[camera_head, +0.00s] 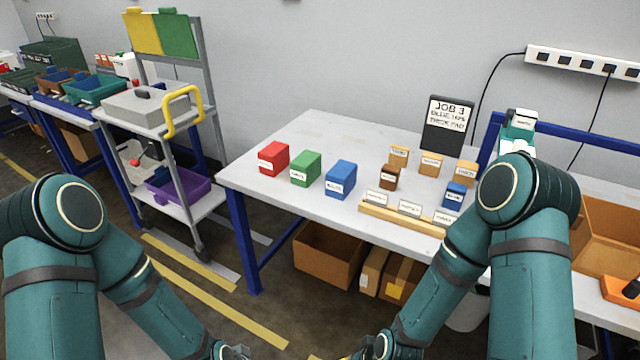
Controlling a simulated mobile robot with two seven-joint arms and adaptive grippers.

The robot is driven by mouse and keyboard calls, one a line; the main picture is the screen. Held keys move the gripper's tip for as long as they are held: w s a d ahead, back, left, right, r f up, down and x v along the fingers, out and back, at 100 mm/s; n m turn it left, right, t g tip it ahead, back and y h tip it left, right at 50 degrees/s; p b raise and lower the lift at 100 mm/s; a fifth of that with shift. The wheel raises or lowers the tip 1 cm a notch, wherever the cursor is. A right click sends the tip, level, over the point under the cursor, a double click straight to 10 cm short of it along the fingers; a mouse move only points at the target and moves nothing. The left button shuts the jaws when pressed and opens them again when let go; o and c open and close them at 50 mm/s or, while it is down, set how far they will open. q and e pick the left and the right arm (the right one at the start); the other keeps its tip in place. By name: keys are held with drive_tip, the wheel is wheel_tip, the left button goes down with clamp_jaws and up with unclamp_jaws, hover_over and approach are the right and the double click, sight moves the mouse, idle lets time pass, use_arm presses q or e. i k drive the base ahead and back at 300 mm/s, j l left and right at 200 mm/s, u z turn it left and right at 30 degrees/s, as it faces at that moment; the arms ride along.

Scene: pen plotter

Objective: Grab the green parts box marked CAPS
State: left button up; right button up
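A green parts box (306,168) stands on the white-topped table, between a red box (273,158) and a blue box (340,179). It has a white label on its front; the lettering is too small to read. My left gripper (234,351) and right gripper (366,350) show only partly at the bottom edge, low in front of the table and well away from the green box. Their fingers are cut off by the frame, so their opening is hidden.
Small brown, tan and blue blocks, a wooden card rail (398,217) and a dark job sign (447,125) are on the table's right part. A grey cart (160,110) stands left of the table. Cardboard boxes (328,252) lie underneath. The table's left corner is clear.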

sight(306, 167)
drive_tip(key=i+j+z, duration=0.1)
drive_tip(key=z, duration=0.3)
drive_tip(key=i+j+z, duration=0.1)
drive_tip(key=z, duration=0.3)
drive_tip(key=j+z, duration=0.2)
drive_tip(key=z, duration=0.2)
drive_tip(key=i+j+z, duration=0.1)
drive_tip(key=j, duration=0.2)
drive_tip(key=i+j+z, duration=0.15)
drive_tip(key=j, duration=0.2)
drive_tip(key=j+z, duration=0.1)
drive_tip(key=j, duration=0.2)
